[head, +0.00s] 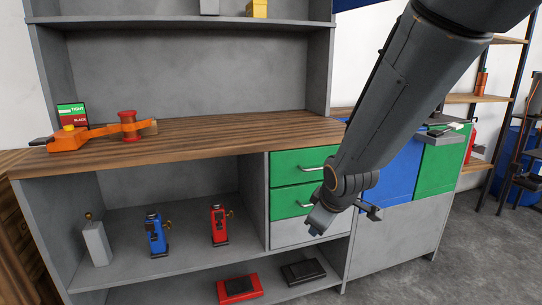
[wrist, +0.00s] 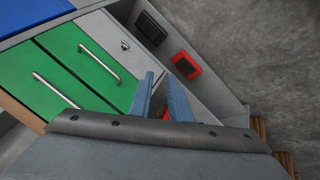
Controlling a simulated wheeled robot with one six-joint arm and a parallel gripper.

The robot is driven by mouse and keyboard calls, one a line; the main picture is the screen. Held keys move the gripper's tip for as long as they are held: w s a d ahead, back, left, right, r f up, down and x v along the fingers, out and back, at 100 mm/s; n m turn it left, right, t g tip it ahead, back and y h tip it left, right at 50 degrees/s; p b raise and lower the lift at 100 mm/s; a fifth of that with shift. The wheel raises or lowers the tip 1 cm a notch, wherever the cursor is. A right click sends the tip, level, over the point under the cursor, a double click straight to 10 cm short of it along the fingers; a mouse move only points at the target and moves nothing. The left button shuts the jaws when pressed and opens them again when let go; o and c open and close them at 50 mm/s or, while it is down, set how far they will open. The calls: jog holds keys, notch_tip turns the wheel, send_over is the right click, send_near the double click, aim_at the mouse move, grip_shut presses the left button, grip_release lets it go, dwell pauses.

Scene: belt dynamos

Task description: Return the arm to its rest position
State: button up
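My arm (head: 410,95) reaches down from the top right of the head view. My gripper (head: 318,224) hangs in front of the green drawers of the workbench, pointing down, with no object visible in it. In the wrist view, the two blue-grey fingers of my gripper (wrist: 161,88) stand apart. A small patch of red shows between and behind them; I cannot tell which object it belongs to.
The wooden benchtop (head: 200,145) holds an orange belt device (head: 90,135) and a green-and-red sign (head: 72,113). The shelf below holds a blue device (head: 156,235) and a red device (head: 219,225). Green drawers (head: 290,168) and a blue panel (head: 392,170) are near my arm.

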jog(key=s+a+r+m+g+p, duration=0.1)
jog(key=s+a+r+m+g, duration=0.2)
jog(key=s, duration=1)
jog(key=s+r+m+g, duration=0.3)
jog(key=s+m+g, duration=0.1)
jog(key=s, duration=1)
jog(key=d+r+m+p, duration=0.3)
jog(key=d+r+p, duration=0.7)
jog(key=p, duration=1)
jog(key=shift+w+r+h, duration=0.15)
jog(key=shift+r+h, duration=0.25)
jog(key=shift+r, duration=0.4)
jog(key=shift+m, duration=0.3)
